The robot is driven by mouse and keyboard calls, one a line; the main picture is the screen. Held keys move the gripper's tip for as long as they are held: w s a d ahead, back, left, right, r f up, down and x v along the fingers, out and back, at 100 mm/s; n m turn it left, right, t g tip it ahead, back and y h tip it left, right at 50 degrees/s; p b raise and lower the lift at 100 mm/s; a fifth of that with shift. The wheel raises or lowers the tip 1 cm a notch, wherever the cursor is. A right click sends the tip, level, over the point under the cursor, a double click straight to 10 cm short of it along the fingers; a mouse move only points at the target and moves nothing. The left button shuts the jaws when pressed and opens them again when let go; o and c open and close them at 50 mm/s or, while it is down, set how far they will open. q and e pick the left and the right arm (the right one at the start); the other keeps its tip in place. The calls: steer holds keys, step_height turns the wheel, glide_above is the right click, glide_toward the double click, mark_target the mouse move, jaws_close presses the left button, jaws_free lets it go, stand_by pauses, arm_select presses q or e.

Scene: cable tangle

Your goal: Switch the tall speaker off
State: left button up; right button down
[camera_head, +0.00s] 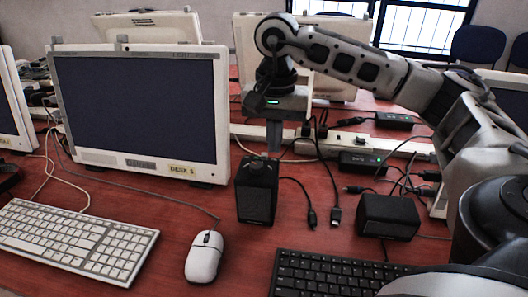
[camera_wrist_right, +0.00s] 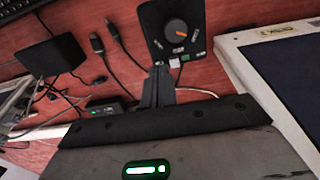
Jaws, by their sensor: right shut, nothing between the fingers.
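The tall speaker (camera_head: 256,200) is a black upright box on the red table, right of the monitor. In the right wrist view its top panel (camera_wrist_right: 166,22) carries an orange-marked round knob (camera_wrist_right: 177,27), several small labelled controls and a green spot. A white plug sits at the panel's near edge. My right gripper (camera_head: 273,146) points down just behind the speaker top, fingers shut and empty. In the wrist view the fingertips (camera_wrist_right: 158,74) are close to the panel's near edge; I cannot tell whether they touch. My left gripper is not in view.
A monitor (camera_head: 140,100) stands close left of the speaker. A white mouse (camera_head: 204,256), white keyboard (camera_head: 75,240) and black keyboard (camera_head: 330,275) lie in front. A low black box (camera_head: 388,215), loose cables and a power strip (camera_head: 330,135) crowd the right and back.

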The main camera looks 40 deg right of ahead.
steer(key=shift+f+b, duration=0.9)
steer(key=shift+f, duration=0.25)
stand_by(0.5)
steer(key=shift+r, duration=0.15)
steer(key=shift+w+a+p, duration=0.35)
steer(key=shift+w+a, duration=0.1)
steer(key=shift+w, duration=0.15)
stand_by(0.4)
steer(key=shift+r, duration=0.15)
steer(key=shift+s+d+r+p, duration=0.1)
steer(key=shift+r+p, duration=1.05)
steer(key=shift+r, duration=0.3)
steer(key=shift+s+d+r+p, duration=0.1)
steer(key=shift+r+p, duration=1.05)
steer(key=shift+r, duration=0.3)
steer(key=shift+a, duration=0.2)
